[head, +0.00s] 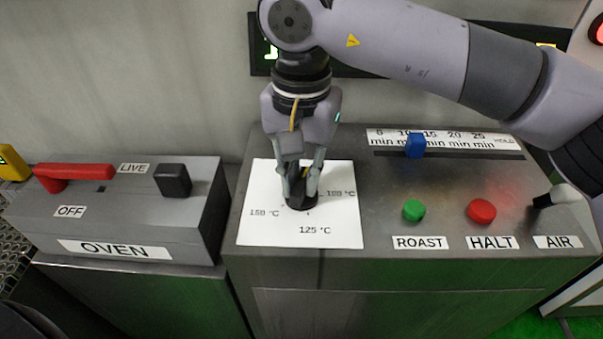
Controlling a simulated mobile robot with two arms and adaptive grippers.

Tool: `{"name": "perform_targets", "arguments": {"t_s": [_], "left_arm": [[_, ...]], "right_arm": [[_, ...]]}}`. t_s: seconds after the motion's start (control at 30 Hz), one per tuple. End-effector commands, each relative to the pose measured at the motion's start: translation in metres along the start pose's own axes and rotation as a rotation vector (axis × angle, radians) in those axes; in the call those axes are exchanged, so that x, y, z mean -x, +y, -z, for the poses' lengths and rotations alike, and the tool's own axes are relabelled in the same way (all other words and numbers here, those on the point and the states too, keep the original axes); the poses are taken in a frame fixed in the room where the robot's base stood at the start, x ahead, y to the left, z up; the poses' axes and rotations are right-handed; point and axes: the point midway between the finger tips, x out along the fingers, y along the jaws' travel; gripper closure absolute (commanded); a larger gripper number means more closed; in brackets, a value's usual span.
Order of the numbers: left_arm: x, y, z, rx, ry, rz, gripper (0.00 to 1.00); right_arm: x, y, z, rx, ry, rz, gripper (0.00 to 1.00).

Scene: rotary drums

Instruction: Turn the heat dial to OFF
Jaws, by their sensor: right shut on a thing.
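The heat dial (301,206) is a dark round knob on a white plate (343,235) on top of the metal console. The labels 150 °C, 125 °C and a partly covered third one show around it. My right gripper (301,190) points down from above and is shut on the dial. Its fingers hide most of the knob and its pointer, so I cannot tell the setting. No OFF mark shows on the plate; the gripper hides its far part. My left gripper is not in view.
Right of the dial are a green ROAST button (414,210), a red HALT button (481,211), a blue slider (415,145) and an AIR lever (556,197). Left stands the OVEN box (140,220) with a red lever (75,174). A dark display (375,63) is behind my arm.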

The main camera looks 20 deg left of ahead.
Motion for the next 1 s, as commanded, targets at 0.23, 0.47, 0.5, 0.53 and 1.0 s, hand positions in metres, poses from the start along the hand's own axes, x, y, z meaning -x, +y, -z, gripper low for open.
{"name": "perform_targets", "arguments": {"t_s": [0.23,0.47,0.5,0.53,1.0], "left_arm": [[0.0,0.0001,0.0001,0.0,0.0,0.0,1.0],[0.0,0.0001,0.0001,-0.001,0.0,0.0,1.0],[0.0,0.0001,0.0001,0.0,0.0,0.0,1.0],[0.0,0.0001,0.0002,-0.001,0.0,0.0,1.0],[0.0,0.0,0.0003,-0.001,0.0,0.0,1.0]], "right_arm": [[0.0013,-0.0002,0.0006,0.176,0.002,0.002,1.0],[0.0015,-0.0003,0.0004,0.277,0.001,0.003,1.0],[0.0015,-0.0003,0.0004,0.288,0.001,0.003,1.0],[0.0015,-0.0003,0.0004,0.295,0.001,0.003,1.0],[0.0015,-0.0003,0.0004,0.325,0.002,0.002,1.0]]}}
